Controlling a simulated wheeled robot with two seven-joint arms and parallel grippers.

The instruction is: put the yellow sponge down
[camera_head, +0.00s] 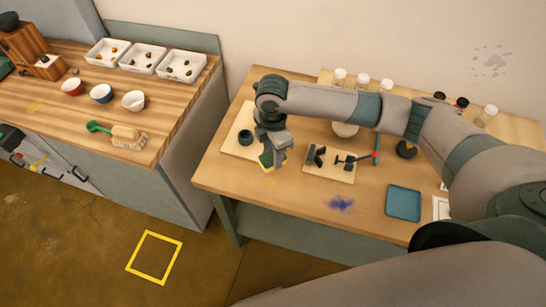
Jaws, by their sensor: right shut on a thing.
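My right gripper (274,155) is above the left part of the wooden work table (300,199), pointing down. It is shut on the yellow sponge (267,160), which shows as a small yellow and dark green piece at the fingertips, mostly hidden by them. The sponge is near the right edge of a pale board (236,148). Whether it touches the board or the table I cannot tell. My left gripper is not in view.
A dark round bowl (245,137) stands on the pale board. To the right are a board with dark tools (329,165), a blue tray (403,203) and several jars at the back. A blue powder stain (341,204) marks the front. A counter (60,97) stands left, across a gap.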

